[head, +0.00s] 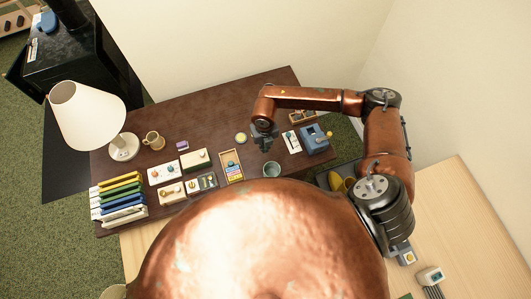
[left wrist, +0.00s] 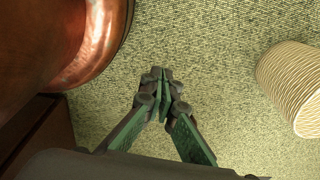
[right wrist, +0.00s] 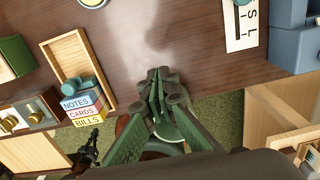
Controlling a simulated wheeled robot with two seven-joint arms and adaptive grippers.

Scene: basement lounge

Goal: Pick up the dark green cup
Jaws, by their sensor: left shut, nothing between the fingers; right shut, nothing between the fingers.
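The dark green cup (head: 271,170) stands upright near the front edge of the dark brown desk (head: 212,108) in the head view. My right gripper (head: 264,148) is above the desk, just behind the cup and apart from it. In the right wrist view my right gripper (right wrist: 160,74) is shut and empty; the cup (right wrist: 168,131) shows partly between its finger links, mostly hidden. My left gripper (left wrist: 161,76) is shut and empty over the green carpet in the left wrist view. It is out of the head view.
A tray with labelled blocks (head: 230,167) stands left of the cup. A blue-grey device (head: 314,138) and a labelled white card (head: 291,142) are to its right. A lamp (head: 88,115), a tan mug (head: 154,140) and upright folders (head: 120,196) fill the left side. A patterned cylinder (left wrist: 292,87) is near my left gripper.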

